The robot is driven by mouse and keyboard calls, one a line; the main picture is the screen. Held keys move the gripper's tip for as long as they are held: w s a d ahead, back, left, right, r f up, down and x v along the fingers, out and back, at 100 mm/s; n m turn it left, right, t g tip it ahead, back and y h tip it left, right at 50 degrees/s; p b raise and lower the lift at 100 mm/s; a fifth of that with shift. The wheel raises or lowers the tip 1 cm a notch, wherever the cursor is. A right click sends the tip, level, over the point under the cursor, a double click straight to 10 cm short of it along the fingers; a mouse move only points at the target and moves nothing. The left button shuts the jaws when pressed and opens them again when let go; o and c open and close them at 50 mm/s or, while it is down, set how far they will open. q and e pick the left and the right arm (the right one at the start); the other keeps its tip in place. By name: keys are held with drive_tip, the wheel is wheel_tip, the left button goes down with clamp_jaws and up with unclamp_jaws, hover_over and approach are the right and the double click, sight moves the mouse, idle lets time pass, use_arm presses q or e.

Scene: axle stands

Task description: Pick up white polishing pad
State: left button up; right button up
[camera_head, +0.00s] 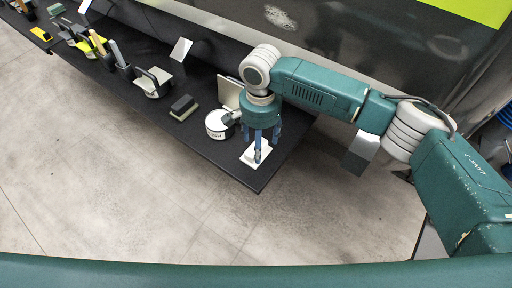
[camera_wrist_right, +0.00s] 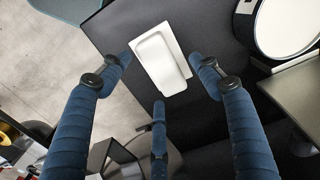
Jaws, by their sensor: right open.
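The white polishing pad (camera_head: 249,160) lies flat near the front right corner of the dark shelf. It is a white rectangular plate with a raised rounded block on it, and it also shows in the right wrist view (camera_wrist_right: 161,62). My right gripper (camera_head: 262,152) is above it, pointing down, with blue fingers spread. In the right wrist view the open fingers (camera_wrist_right: 160,75) stand on different sides of the pad, and none clearly grips it. The fingers hide part of the pad in the head view. My left gripper is not in view.
A round white tin (camera_head: 217,126) stands just left of my right gripper, with a pale upright panel (camera_head: 229,93) behind it. A dark block (camera_head: 183,107) and a white handled item (camera_head: 152,84) are farther left. The shelf's front edge (camera_head: 226,172) is close to the pad.

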drive_tip(key=shift+s+d+f, duration=0.1)
drive_tip(key=shift+f, duration=0.9)
drive_tip(key=c, duration=1.2)
drive_tip(key=shift+c, duration=0.5)
drive_tip(key=shift+r, duration=0.35)
use_arm(q)
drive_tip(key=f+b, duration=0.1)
drive_tip(key=b, duration=0.1)
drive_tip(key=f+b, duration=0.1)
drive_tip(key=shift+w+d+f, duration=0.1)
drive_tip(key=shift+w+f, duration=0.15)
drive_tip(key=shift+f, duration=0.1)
use_arm(e)
wheel_tip(320, 180, up, 19)
drive_tip(key=shift+r, duration=0.2)
